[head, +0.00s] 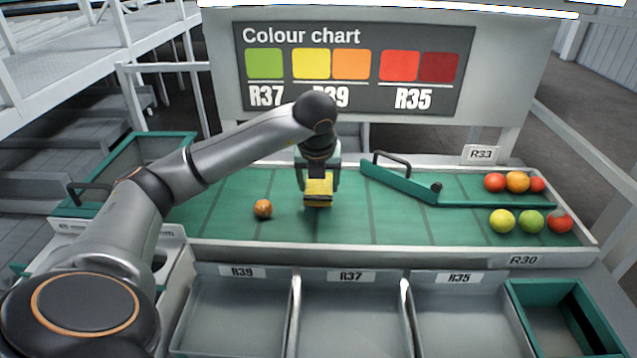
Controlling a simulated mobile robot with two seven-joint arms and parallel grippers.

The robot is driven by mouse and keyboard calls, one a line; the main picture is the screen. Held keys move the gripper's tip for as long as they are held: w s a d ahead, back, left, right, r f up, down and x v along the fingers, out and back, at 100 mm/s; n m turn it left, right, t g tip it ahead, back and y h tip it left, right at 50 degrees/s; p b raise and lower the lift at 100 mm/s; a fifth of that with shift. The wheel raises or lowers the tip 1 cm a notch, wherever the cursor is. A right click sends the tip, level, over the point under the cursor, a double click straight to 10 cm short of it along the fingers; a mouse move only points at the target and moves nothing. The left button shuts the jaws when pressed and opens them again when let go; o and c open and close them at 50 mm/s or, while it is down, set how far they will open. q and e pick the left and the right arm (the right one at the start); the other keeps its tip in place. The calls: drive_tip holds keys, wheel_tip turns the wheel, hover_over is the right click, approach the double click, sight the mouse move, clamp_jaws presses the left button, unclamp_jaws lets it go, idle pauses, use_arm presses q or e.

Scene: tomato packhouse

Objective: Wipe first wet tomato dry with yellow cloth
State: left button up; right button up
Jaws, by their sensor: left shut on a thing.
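My left gripper (318,176) points down over the green sorting belt and is shut on the yellow cloth (318,190), which looks like a small folded block. An orange tomato (263,209) with a mottled, shiny skin lies alone on the belt to the left of the cloth, apart from it. More tomatoes lie at the right end: a red one (495,182), an orange one (517,181) and a small red one (538,184) behind the green bar, and a yellow-green one (502,221), a green one (531,222) and a red one (560,222) in front. My right gripper is not in view.
The green diverter bar (400,184) with a black handle crosses the belt's right half. Grey bins R39 (232,310), R37 (350,310) and R35 (470,310) along the front are empty. A green crate (545,300) stands front right. The colour chart (350,68) stands behind.

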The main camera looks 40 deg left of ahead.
use_arm(q)
drive_tip(key=shift+w+a, duration=1.25)
drive_tip(key=shift+w, duration=0.3)
drive_tip(key=shift+r+p, duration=2.55)
drive_tip(key=shift+r, duration=0.5)
drive_tip(key=shift+f, duration=0.15)
drive_tip(key=f+b, duration=0.2)
drive_tip(key=s+d+f+b, duration=0.1)
drive_tip(key=shift+f, duration=0.3)
drive_tip(key=shift+s+d+f+b, duration=0.2)
drive_tip(key=shift+s+f+b, duration=0.15)
drive_tip(key=shift+f+b, duration=0.4)
drive_tip(key=shift+f+b, duration=0.3)
drive_tip(key=shift+f, duration=0.1)
